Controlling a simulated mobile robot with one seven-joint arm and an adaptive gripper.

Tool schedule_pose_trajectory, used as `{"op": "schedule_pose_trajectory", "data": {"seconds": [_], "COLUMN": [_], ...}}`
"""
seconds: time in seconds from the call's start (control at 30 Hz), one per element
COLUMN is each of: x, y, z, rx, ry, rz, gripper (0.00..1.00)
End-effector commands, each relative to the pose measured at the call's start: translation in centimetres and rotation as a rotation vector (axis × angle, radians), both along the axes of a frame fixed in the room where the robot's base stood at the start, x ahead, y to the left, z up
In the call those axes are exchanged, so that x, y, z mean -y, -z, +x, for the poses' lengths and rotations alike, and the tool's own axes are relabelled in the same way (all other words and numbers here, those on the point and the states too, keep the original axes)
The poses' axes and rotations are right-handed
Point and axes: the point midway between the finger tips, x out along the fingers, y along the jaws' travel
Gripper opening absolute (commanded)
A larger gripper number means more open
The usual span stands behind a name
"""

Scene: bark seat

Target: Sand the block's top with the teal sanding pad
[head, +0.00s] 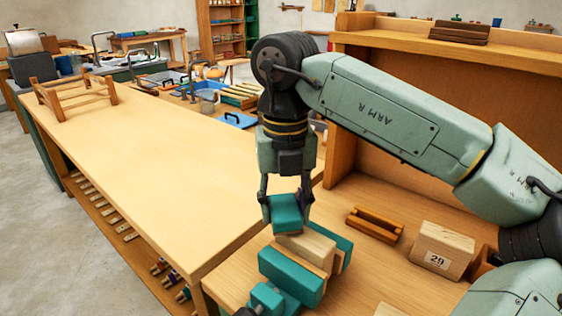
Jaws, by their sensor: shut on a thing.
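My gripper (286,200) points down and is shut on the teal sanding pad (286,214), with a finger on each side of it. I cannot tell from this view whether the pad touches the wood. The block sits between the teal jaws of a vise (291,277), and part of its top is hidden by the pad.
A small wooden tray (374,225) and a wooden block marked 29 (442,250) stand to the right of the vise.

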Motion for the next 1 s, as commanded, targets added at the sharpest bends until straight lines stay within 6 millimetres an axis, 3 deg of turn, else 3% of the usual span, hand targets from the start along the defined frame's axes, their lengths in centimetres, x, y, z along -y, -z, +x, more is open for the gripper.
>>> {"op": "schedule_pose_trajectory", "data": {"seconds": [0.03,0.6,1.0], "x": [-0.2,-1.2,-1.3], "y": [-2.0,-6.8,-7.3], "z": [0.1,0.0,-0.1], "rx": [0.007,0.005,0.005], "ry": [0.000,-0.017,-0.020], "rz": [0.001,0.001,0.001], "gripper": [0.15,0.15,0.15]}}
